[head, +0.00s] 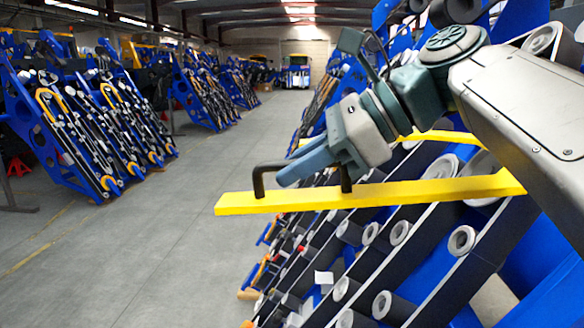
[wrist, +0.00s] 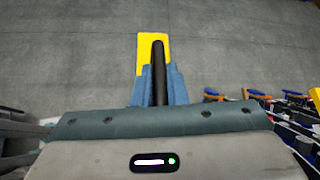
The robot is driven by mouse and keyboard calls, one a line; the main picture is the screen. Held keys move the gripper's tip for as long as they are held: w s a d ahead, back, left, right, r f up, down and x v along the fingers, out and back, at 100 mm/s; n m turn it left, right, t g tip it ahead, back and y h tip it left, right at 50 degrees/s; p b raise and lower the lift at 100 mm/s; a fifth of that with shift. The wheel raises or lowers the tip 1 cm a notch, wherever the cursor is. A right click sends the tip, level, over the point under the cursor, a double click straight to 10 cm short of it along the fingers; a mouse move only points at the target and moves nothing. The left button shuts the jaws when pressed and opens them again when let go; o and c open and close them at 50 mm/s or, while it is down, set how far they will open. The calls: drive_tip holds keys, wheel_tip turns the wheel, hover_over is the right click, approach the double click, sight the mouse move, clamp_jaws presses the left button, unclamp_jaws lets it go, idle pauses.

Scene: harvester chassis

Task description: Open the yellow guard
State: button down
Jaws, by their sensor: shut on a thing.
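The yellow guard (head: 400,192) is a long flat bar in the head view. It sticks out to the left from the blue chassis, roughly level. A black handle (head: 258,180) stands on its upper face near the free left end. My gripper (head: 290,176) comes from the upper right and is shut on the handle's bar. In the wrist view the black handle (wrist: 159,72) lies between the blue-grey fingers of my gripper (wrist: 158,85). The yellow guard's end (wrist: 146,45) shows behind it, over the grey floor. The middle of the handle's bar is hidden by the fingers in the head view.
The blue chassis (head: 560,300) with several rollers and dark plates lies below and right of the guard. Another yellow bar (head: 440,136) shows behind my gripper. Similar blue machines (head: 90,120) stand along the left. The grey floor (head: 150,250) between is clear.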

drive_tip(key=c, duration=1.5)
unclamp_jaws()
drive_tip(key=shift+o, duration=0.2)
drive_tip(key=shift+d, duration=0.1)
drive_tip(key=v, duration=1.3)
drive_tip(key=shift+d, duration=0.3)
drive_tip(key=shift+s+r, duration=0.1)
drive_tip(key=shift+s, duration=0.05)
